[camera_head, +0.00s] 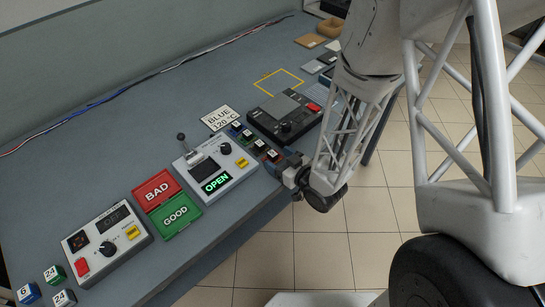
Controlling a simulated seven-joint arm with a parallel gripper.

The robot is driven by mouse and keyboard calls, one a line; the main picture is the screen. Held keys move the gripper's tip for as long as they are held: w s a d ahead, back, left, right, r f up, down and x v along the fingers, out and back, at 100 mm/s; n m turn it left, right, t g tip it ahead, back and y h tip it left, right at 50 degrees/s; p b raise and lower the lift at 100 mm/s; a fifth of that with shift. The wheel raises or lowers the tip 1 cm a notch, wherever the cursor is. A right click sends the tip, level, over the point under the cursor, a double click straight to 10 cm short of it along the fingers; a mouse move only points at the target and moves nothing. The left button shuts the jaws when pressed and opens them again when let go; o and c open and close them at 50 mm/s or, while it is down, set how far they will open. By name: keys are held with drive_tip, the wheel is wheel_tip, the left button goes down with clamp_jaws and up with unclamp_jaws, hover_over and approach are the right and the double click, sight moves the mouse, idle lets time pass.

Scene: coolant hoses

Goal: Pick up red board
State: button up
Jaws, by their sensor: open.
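My gripper (284,166) is at the table's near edge, just beyond this end of the row. It is open; its fingers are small and partly hidden, and I see nothing held.
A white device reading OPEN (215,177), with an upright lever, stands left of my gripper. A black device (285,118) lies behind it. A red BAD tray (140,194), a green GOOD tray (184,228) and a white control box (107,240) are further left. The table's rear is mostly clear.

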sight(275, 155)
drive_tip(key=shift+x, duration=1.7)
drive_tip(key=shift+c, duration=0.3)
drive_tip(key=c, duration=0.5)
drive_tip(key=shift+r, duration=0.25)
drive_tip(key=shift+c, duration=0.2)
drive_tip(key=shift+s+d+r, duration=0.1)
drive_tip(key=shift+d, duration=0.05)
drive_tip(key=f+v, duration=0.2)
drive_tip(key=v, duration=1.5)
drive_tip(key=shift+s+d+f, duration=0.3)
drive_tip(key=shift+f, duration=0.15)
